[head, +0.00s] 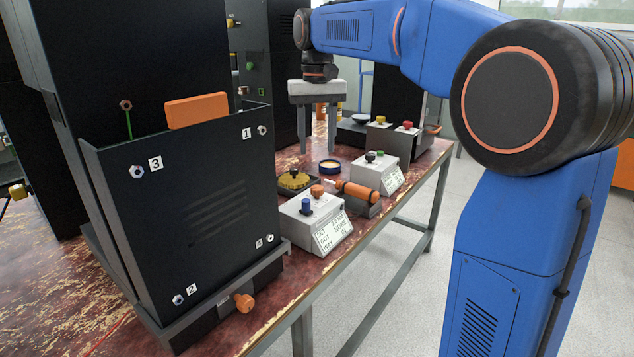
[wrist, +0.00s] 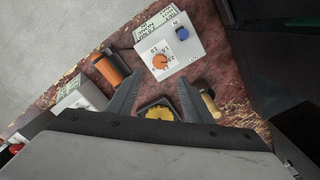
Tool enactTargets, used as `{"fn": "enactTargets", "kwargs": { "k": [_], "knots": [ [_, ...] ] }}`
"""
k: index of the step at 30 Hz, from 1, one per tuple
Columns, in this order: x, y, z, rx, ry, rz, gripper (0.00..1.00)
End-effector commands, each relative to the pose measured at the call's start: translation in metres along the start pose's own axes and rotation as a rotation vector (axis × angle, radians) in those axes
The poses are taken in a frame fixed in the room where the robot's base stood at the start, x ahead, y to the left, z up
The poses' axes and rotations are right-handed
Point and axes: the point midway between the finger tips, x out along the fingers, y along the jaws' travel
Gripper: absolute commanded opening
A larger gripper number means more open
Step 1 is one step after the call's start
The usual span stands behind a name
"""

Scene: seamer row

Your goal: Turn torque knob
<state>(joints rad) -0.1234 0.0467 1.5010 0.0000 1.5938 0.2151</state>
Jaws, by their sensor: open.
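A white box (head: 315,226) with a blue knob (head: 306,206) and an orange knob (head: 317,191) stands on the worn red bench. In the wrist view the orange knob (wrist: 160,61) has a printed number scale around it, and the blue knob (wrist: 181,33) is beside it. The printing is too small to tell which is the torque knob. My gripper (head: 317,150) is open and empty, pointing down above the bench, beyond this box. In the wrist view my gripper (wrist: 158,80) has its fingers apart, with the orange knob showing past the tips.
A yellow-topped round piece (head: 294,180) and an orange cylinder (head: 357,192) on a grey base sit beside the box. Another white box (head: 376,172) has black and green knobs. A large black machine (head: 190,230) stands at the left. The bench edge lies to the right.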

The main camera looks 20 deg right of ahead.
Motion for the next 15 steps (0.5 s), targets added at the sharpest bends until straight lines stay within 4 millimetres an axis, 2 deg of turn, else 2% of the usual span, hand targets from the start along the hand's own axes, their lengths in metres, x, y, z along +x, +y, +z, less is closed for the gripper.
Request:
{"fn": "enactTargets", "kwargs": {
  "k": [15],
  "knots": [
    [0.089,0.000,0.001,0.000,-0.002,0.001,0.46]
  ]
}}
